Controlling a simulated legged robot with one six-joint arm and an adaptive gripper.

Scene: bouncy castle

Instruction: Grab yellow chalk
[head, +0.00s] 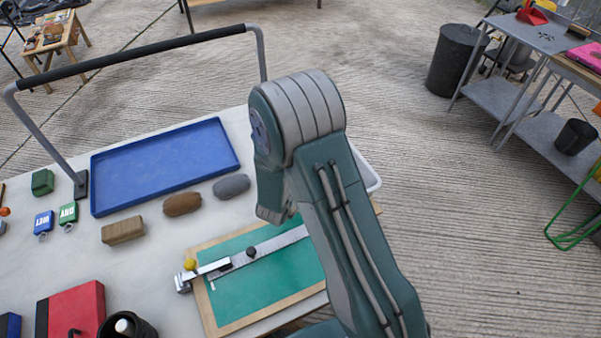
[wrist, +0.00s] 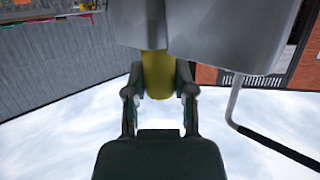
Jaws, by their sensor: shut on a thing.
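In the wrist view, my gripper (wrist: 159,93) has its two dark fingers on either side of a yellow piece, the yellow chalk (wrist: 157,72). It is shut on the chalk. The chalk's upper end is hidden behind large grey shapes at the top of that view. In the head view my gripper and the chalk are hidden, and my green and grey arm stands over the right part of the table.
The white table (head: 150,270) holds a blue tray (head: 165,165), a green cutting board (head: 265,285) with a metal arm and yellow knob, several blocks, and a red box (head: 75,312). A black-topped rail (head: 130,55) spans the table's back. A black bin (head: 455,60) stands beyond, right.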

